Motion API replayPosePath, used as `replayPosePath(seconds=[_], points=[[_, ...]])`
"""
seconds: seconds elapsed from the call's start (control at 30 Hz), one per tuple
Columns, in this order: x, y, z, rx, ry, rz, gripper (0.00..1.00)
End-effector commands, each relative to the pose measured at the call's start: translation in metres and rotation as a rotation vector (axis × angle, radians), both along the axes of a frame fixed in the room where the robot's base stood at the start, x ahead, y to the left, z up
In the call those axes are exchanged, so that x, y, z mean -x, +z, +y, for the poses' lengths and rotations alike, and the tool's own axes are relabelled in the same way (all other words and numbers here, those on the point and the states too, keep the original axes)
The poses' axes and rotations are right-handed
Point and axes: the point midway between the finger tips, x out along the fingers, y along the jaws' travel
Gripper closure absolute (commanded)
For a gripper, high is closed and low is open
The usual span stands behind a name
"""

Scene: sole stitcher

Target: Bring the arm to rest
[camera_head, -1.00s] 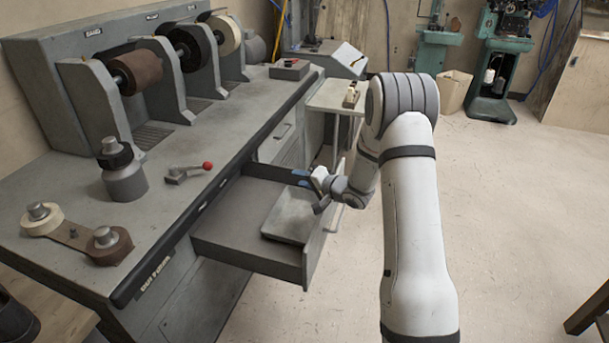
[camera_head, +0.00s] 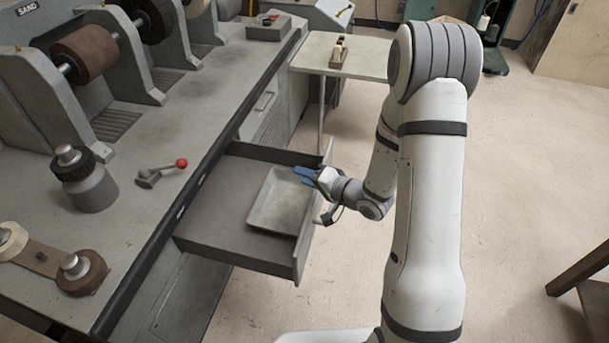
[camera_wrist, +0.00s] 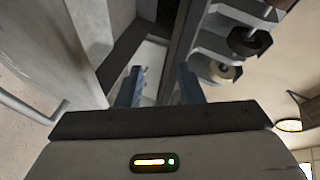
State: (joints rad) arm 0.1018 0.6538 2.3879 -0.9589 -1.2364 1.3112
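My gripper (camera_head: 306,175) is at the end of my white arm, by the front panel of an open grey drawer (camera_head: 215,232). In the wrist view its two blue fingers (camera_wrist: 160,85) stand apart, with nothing visible held between them. A shallow grey tray (camera_head: 275,203) lies in the drawer.
The grey machine bench (camera_head: 125,165) with rollers runs along the left, with a red-knobbed lever (camera_head: 160,173) on top. A small side table (camera_head: 355,58) stands behind the drawer. A dark table edge (camera_head: 580,275) is at the right. Open floor (camera_head: 510,180) lies right of my arm.

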Motion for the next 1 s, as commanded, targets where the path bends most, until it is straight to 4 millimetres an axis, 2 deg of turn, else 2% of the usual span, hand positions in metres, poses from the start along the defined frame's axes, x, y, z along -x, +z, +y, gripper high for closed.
replayPosePath(seconds=[0.23, 0.37, 0.53, 0.67, 0.77, 0.87, 1.0], points=[[0.000, 0.003, 0.000, 0.004, 0.000, -0.003, 0.66], [-0.007, 0.015, -0.007, 0.092, -0.024, -0.026, 0.66], [-0.019, 0.051, -0.039, 0.399, -0.110, -0.067, 0.66], [-0.016, 0.088, -0.074, 0.657, -0.175, -0.051, 0.66], [-0.001, 0.116, -0.098, 0.822, -0.206, -0.003, 0.66], [0.023, 0.144, -0.118, 0.958, -0.213, 0.069, 0.66], [0.071, 0.180, -0.134, 1.089, -0.177, 0.193, 0.66]])
